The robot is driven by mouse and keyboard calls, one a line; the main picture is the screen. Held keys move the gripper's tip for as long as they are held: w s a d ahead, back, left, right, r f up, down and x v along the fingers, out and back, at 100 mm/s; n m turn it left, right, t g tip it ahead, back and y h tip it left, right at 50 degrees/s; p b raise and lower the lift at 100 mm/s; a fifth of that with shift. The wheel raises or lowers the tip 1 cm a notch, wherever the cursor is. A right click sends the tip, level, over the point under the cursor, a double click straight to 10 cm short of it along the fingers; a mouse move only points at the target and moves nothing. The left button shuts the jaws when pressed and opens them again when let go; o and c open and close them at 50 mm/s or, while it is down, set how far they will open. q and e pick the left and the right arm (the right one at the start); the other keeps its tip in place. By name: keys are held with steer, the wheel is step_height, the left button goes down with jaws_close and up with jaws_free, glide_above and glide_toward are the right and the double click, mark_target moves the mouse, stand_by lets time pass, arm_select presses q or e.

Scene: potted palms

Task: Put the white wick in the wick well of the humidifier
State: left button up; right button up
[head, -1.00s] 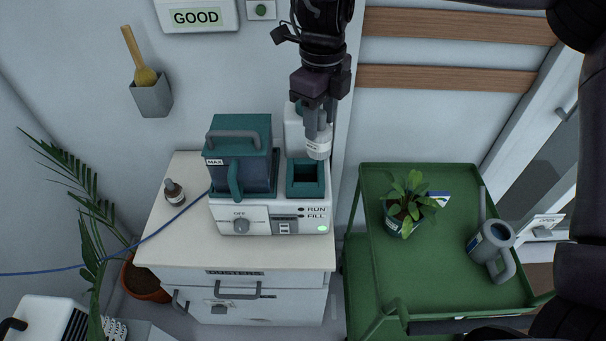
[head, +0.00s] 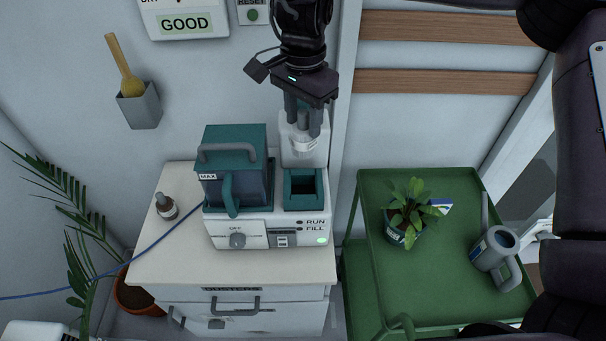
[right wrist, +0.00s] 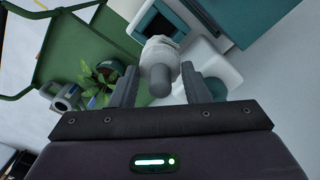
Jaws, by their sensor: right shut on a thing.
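The humidifier (head: 265,228) is a white unit on the cabinet, with a teal tank at its left and a square teal-rimmed wick well (head: 304,201) at its right. The well is open and dark inside. My right gripper (head: 303,132) is shut on the white wick (head: 303,147), above and behind the well in the head view. The wick is apart from the well opening. In the right wrist view the wick (right wrist: 160,55) sits between the fingers by its grey stub, with part of the teal well (right wrist: 152,24) beyond it. My left gripper is not in view.
The teal tank (head: 235,180) with a grey handle stands left of the well. A green cart (head: 430,285) at the right holds a potted plant (head: 406,222) and a grey watering can (head: 494,248).

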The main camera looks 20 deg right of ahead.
step_height(320, 180, down, 14)
steer(key=shift+r+b, duration=0.25)
steer(key=shift+b, duration=0.2)
steer(key=shift+w+f, duration=0.1)
steer(key=shift+f, duration=0.2)
steer(key=o, duration=1.2)
steer(key=shift+f, duration=0.1)
step_height(320, 180, up, 12)
steer(key=shift+r+p, duration=0.2)
steer(key=shift+p, duration=0.1)
